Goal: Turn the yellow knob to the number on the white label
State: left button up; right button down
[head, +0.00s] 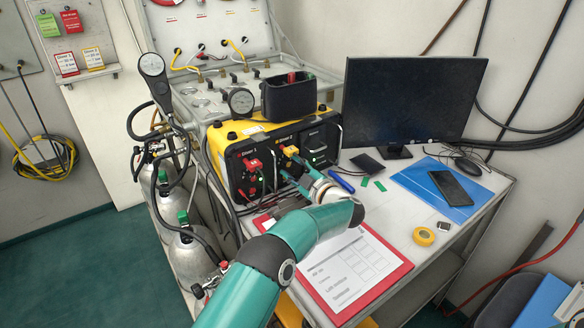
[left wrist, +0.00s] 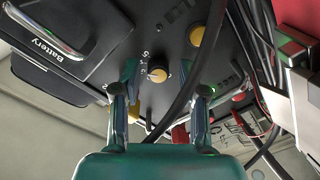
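The air panel (head: 235,155) is a black box with a yellow frame. In the left wrist view a small yellow knob (left wrist: 158,75) sits on its black face, with small white numbers beside it. My left gripper (left wrist: 160,92) is open, with one finger on each side of the knob; contact cannot be told. In the head view the left gripper (head: 297,172) is at the front of the panel, just below a yellow fitting (head: 290,150). A white label (head: 252,130) lies on the panel's yellow top; its text is too small to read. My right gripper is not in view.
A dark hose (left wrist: 187,80) passes close to the right finger in the left wrist view. Another yellow part (left wrist: 196,36) is beyond the knob. A red clipboard (head: 388,286), a yellow tape roll (head: 424,236) and a monitor (head: 400,100) are on the table. Gas cylinders (head: 190,260) stand left.

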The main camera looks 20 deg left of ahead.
pick_arm(q)
jog(key=shift+a+r, duration=0.2)
jog(key=shift+s+d, duration=0.1)
jog(key=v, duration=1.2)
jog(key=shift+f, duration=0.2)
